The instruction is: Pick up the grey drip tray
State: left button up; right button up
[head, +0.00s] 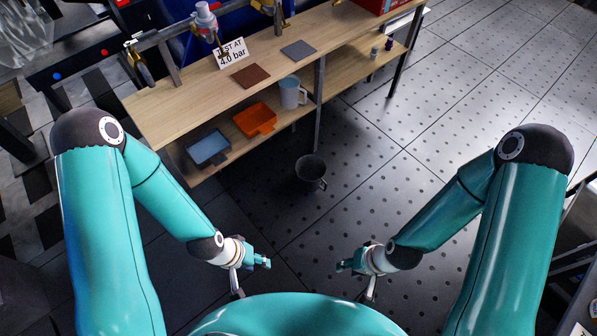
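My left gripper (262,262) is low in front of me, well short of the shelf and apart from the trays. My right gripper (345,266) is at a similar height to its right, also far from the trays. Both seem to hold nothing. Their fingers are too small to tell open from shut.
A light blue jug (291,92) stands right of the orange tray. A dark bucket (311,171) stands on the floor before the bench. The bench top (185,98) overhangs the shelf and carries a brown mat (250,76), a grey mat (298,49) and a sign (231,53). Floor at right is clear.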

aim_at(211, 147)
jog(key=u, duration=0.05)
jog(key=i, duration=0.4)
jog(key=z, duration=0.3)
jog(key=k, duration=0.5)
jog(key=z, duration=0.85)
jog(key=i, duration=1.9)
jog(key=u, duration=2.1)
